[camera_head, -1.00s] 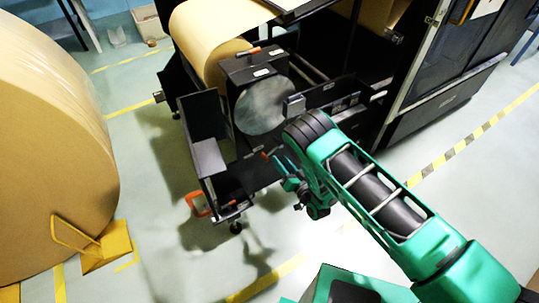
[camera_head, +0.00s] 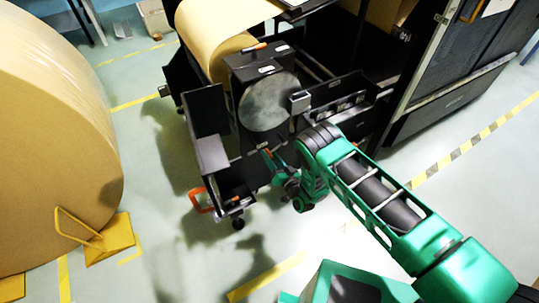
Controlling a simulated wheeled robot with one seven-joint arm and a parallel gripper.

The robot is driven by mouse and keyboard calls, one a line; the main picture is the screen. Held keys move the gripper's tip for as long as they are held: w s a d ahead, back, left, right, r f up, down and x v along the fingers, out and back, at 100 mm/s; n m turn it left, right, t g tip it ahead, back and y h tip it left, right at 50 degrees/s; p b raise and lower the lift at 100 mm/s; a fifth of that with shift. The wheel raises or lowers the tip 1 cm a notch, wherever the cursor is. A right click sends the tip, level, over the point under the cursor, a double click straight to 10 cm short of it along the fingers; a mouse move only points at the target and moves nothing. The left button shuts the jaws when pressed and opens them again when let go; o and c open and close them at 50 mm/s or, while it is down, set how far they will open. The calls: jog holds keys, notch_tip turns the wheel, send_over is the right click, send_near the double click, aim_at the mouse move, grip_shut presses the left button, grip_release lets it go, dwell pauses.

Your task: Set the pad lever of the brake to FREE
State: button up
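The brake appears to be the black box (camera_head: 256,62) with a round grey disc (camera_head: 268,101) on its front, beside the kraft roll. A lever with an orange grip (camera_head: 254,48) lies on top of the box; I cannot tell whether it is the pad lever, and no FREE marking is readable. My green arm reaches in from the lower right. My gripper (camera_head: 270,160) is below the disc, near the front of the black frame, apart from the top lever. A small orange piece shows at its tips. The fingers are too small and partly hidden to tell their opening.
The black frame (camera_head: 210,155) has an orange handle (camera_head: 198,200) at its front corner. A large paper roll (camera_head: 55,140) stands at the left with a yellow chock (camera_head: 112,238). A dark cabinet (camera_head: 450,70) is at the right. The floor in front is clear.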

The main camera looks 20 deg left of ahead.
jog(key=shift+w+a, duration=0.5)
jog(key=shift+a, duration=0.05)
jog(key=shift+c, duration=0.6)
grip_shut()
